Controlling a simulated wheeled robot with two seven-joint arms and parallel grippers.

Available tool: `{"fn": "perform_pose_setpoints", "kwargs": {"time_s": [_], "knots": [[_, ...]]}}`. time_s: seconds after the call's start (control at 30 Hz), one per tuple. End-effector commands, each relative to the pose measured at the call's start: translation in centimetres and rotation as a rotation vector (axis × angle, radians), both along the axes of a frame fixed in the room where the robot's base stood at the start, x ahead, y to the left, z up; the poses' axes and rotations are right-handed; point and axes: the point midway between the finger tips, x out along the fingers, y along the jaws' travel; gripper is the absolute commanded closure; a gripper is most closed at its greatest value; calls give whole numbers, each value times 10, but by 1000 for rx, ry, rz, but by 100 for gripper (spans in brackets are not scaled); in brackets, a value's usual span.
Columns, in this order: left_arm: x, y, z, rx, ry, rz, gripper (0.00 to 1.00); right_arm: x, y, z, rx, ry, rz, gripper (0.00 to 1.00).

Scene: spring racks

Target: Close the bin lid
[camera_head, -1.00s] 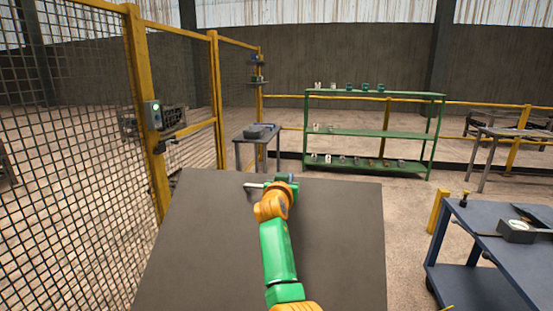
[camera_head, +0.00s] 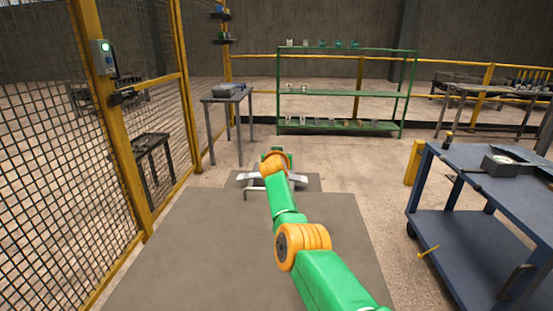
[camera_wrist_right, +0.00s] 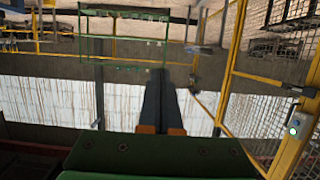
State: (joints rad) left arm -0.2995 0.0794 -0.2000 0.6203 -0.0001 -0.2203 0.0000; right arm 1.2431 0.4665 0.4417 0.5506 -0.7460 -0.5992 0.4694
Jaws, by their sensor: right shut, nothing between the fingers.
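A large flat grey-brown panel (camera_head: 230,250) fills the lower middle of the head view. It looks like the bin's lid, but I cannot tell its angle, and no bin walls show. A smaller grey section (camera_head: 313,184) sticks out past its far edge, with a pale metal bar (camera_head: 253,188) by it. My right arm, green with orange joints, reaches over the panel, its wrist above the far edge. In the wrist view my right gripper (camera_wrist_right: 160,75) is shut and empty, its dark fingers together. Contact with the panel cannot be seen. My left gripper is out of view.
A yellow mesh fence (camera_head: 130,170) runs along the left. A blue cart (camera_head: 470,235) stands close on the right. A small grey table (camera_head: 228,98) and a green rack (camera_head: 340,93) stand beyond. Bare floor lies between panel and rack.

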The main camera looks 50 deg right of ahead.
Motion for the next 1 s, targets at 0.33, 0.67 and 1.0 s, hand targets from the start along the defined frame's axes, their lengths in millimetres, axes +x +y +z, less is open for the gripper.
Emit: {"fn": "perform_pose_setpoints", "kwargs": {"time_s": [0.33, 0.67, 1.0], "knots": [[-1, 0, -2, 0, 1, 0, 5, 0, -1, -1, 0, 0, 0, 100], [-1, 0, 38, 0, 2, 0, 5, -3, -4, 37, -1, -1, 1, 100], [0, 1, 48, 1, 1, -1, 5, -20, 15, 66, -4, -4, 2, 100]]}}
